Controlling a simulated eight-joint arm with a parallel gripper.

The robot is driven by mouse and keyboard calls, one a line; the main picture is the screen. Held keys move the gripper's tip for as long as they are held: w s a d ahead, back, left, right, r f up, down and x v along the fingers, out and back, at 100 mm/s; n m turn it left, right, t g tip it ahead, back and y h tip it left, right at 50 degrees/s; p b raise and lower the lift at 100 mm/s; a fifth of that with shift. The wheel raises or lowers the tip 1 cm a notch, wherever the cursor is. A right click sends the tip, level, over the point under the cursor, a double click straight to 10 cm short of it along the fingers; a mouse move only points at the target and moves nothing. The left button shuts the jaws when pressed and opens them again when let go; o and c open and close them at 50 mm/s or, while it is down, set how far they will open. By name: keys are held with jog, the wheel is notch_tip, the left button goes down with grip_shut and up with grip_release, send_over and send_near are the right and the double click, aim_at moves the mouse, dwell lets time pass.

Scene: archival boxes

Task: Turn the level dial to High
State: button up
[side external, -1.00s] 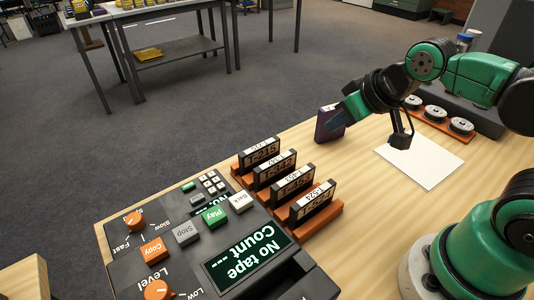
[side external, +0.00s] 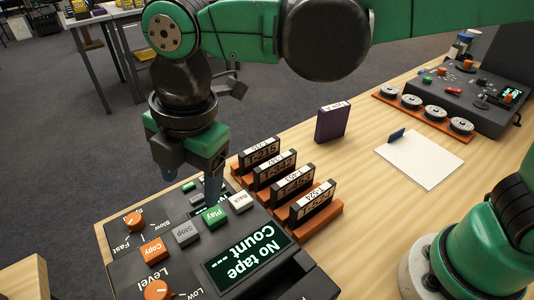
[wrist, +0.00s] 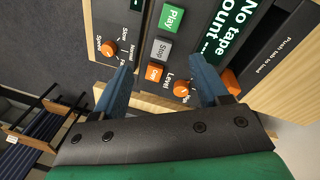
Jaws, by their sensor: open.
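The level dial (side external: 158,290) is an orange knob at the near left of the dark tape console, at the bottom edge of the side view. "Level" and "Low" are printed by it; which mark it points to is too small to tell. In the wrist view the level dial (wrist: 181,88) lies just below the fingertips' line, nearer the right finger. My gripper (side external: 191,182) is open and empty, pointing down above the console's back part, apart from the dial. Its blue fingers (wrist: 160,70) show in the wrist view.
The console has a speed dial (side external: 134,220), a copy button (side external: 153,250), a stop button (side external: 186,233), a play button (side external: 214,215) and a "No tape" screen (side external: 246,258). Several tapes (side external: 292,185) stand in racks to the right. A purple box (side external: 332,122) and white sheet (side external: 420,160) lie beyond.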

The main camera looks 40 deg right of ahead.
aim_at(156, 291)
jog(key=s+a+f+n, duration=0.1)
jog(key=a+n, duration=0.1)
jog(key=a, duration=0.1)
jog(key=s+a+n+g, duration=0.1)
jog(key=s+a+n, duration=0.1)
jog(key=a+n, duration=0.1)
jog(key=s+a+f+n+h, duration=0.1)
jog(key=s+a+n, duration=0.1)
jog(key=a+n, duration=0.1)
jog(key=shift+f, duration=3.15)
grip_shut()
